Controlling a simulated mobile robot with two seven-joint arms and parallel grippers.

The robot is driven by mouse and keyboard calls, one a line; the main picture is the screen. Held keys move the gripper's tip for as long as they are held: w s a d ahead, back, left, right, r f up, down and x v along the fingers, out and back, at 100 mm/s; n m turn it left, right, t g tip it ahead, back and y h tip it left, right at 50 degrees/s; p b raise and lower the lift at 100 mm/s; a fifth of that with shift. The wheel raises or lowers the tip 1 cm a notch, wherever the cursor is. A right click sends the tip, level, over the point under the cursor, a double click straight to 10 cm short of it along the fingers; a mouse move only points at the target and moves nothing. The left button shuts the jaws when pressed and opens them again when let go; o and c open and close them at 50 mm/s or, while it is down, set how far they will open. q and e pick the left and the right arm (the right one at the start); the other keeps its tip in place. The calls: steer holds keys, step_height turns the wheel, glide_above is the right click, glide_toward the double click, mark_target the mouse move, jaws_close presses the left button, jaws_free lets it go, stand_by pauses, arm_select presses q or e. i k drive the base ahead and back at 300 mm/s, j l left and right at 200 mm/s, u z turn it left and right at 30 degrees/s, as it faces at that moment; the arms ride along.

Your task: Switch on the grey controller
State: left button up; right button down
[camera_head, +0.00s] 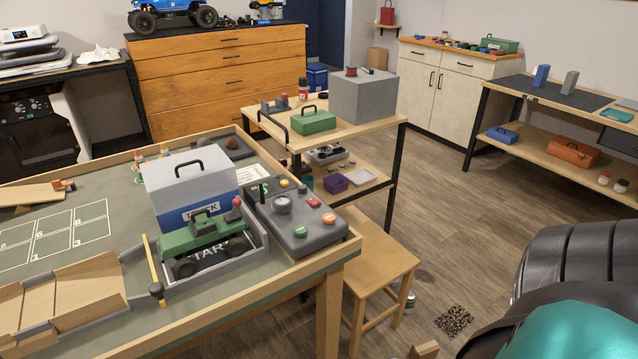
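The grey controller (296,228) lies on the near right corner of the worktable (335,262). Neither of my grippers is in view, and nothing touches the controller.
Left of the controller, a green crawler (203,238) sits in a grey start tray (215,274), before a grey-and-blue task box (190,180). A yellow barrier (153,270) stands beside the tray. A wooden stool (375,255) and a shelf cart (372,128) stand right of the table.

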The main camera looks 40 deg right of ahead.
mark_target(312, 201)
steer(key=l+u, duration=0.1)
steer(key=l, duration=1.4)
